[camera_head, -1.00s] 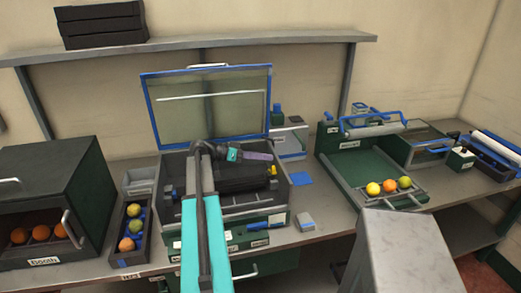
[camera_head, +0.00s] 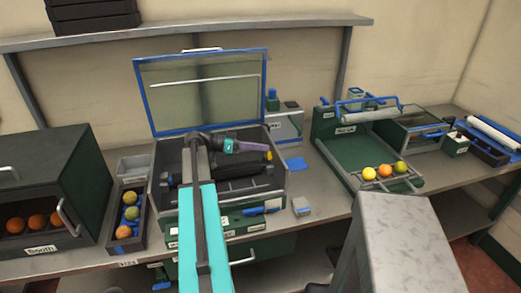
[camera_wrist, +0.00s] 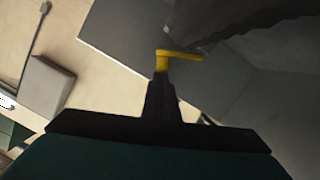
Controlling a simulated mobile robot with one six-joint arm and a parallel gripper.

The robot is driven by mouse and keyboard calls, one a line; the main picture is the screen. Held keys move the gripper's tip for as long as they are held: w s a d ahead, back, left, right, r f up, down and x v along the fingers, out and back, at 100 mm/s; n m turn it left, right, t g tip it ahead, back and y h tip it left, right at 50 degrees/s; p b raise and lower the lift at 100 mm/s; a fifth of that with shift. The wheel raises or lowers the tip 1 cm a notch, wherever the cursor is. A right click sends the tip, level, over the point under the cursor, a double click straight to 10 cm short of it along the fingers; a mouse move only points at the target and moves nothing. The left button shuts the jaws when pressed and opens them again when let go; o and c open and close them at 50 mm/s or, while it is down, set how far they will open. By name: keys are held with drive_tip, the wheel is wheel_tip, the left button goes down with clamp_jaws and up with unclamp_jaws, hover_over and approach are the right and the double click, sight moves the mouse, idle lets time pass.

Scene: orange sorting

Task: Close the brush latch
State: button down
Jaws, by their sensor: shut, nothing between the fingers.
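The brush latch appears as a small yellow lever (camera_head: 268,155) at the right side of an open dark machine box (camera_head: 272,188). It also shows in the wrist view (camera_wrist: 182,54), as a bent yellow piece just beyond the fingertips. My gripper (camera_head: 264,151) reaches over the box from the left, its tip at the lever. In the wrist view my gripper (camera_wrist: 160,76) is shut and empty, the dark fingers together. The tip looks touching or very close to the lever; I cannot tell which. A dark brush-like roller (camera_head: 220,189) lies inside the box, partly hidden by my arm.
The box's clear lid (camera_head: 205,92) with a blue frame stands open behind. A green tray (camera_head: 358,157) with fruit stands right, and a dark booth (camera_head: 60,190) with oranges left. A small grey block (camera_head: 302,206) lies on the bench in front.

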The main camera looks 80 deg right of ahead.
drive_tip(key=shift+s+a+f+m+b, duration=0.15)
drive_tip(key=shift+a+f+m+b, duration=0.25)
drive_tip(key=shift+b, duration=1.2)
drive_tip(key=shift+s+a+f+b, duration=0.15)
drive_tip(key=shift+a+f+b, duration=0.05)
drive_tip(key=shift+b, duration=0.75)
drive_tip(key=b, duration=0.1)
drive_tip(key=a+f+b, duration=0.1)
drive_tip(key=b, duration=0.1)
drive_tip(key=shift+s, duration=0.2)
drive_tip(key=shift+a+b, duration=0.1)
drive_tip(key=shift+b, duration=0.2)
drive_tip(key=shift+r, duration=0.1)
drive_tip(key=shift+r, duration=0.45)
wheel_tip(320, 180, up, 3)
drive_tip(key=shift+w+r+h+p, duration=0.15)
drive_tip(key=shift+h+p, duration=0.15)
drive_tip(key=shift+p, duration=0.2)
drive_tip(key=b+v, duration=0.2)
drive_tip(key=v, duration=0.7)
drive_tip(key=shift+a+r, duration=0.25)
drive_tip(key=shift+a, duration=0.15)
